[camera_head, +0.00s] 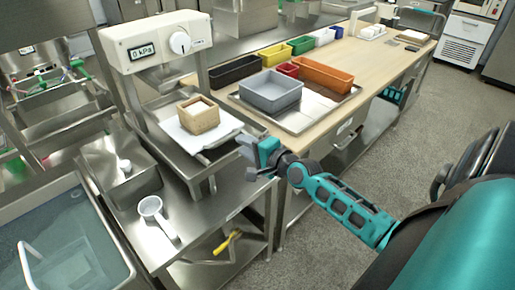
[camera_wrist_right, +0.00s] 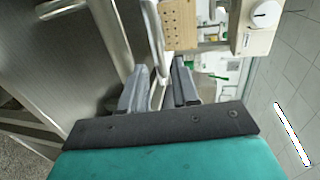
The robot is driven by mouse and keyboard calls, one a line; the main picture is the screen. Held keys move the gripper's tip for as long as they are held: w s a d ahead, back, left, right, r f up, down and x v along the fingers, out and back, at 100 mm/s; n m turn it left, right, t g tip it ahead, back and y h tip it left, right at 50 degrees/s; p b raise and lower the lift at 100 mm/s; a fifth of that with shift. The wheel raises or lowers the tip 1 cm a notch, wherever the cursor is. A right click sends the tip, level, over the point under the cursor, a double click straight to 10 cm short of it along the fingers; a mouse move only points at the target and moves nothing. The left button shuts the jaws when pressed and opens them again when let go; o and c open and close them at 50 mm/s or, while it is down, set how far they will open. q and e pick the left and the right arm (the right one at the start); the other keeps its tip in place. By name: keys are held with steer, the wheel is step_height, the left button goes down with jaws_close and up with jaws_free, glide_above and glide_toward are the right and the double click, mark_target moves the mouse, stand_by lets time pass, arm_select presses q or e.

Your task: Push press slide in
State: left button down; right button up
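The press (camera_head: 150,45) is a cream-topped metal frame with a 0 kPa display and a white knob. Its slide (camera_head: 176,147) is a metal tray sticking out toward the lower right, carrying a white cloth and a perforated wooden box mould (camera_head: 198,115). The box also shows in the right wrist view (camera_wrist_right: 180,25). My right gripper (camera_head: 254,150) is just off the slide's outer end. In the wrist view its fingers (camera_wrist_right: 160,75) are apart, with a bright metal bar (camera_wrist_right: 154,35) running between them; contact is unclear. My left gripper is not in view.
A wooden-topped counter holds a grey bin (camera_head: 270,91), several coloured bins and a metal tray. A water-filled sink (camera_head: 65,245) is at lower left. A white ladle-like scoop (camera_head: 152,208) lies on the metal table. The floor at right is open beside a dark chair.

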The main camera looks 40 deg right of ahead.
mark_target(228, 139)
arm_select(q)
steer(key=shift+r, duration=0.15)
arm_select(e)
steer(key=v, duration=0.4)
steer(key=shift+s, duration=0.3)
steer(key=shift+o, duration=0.5)
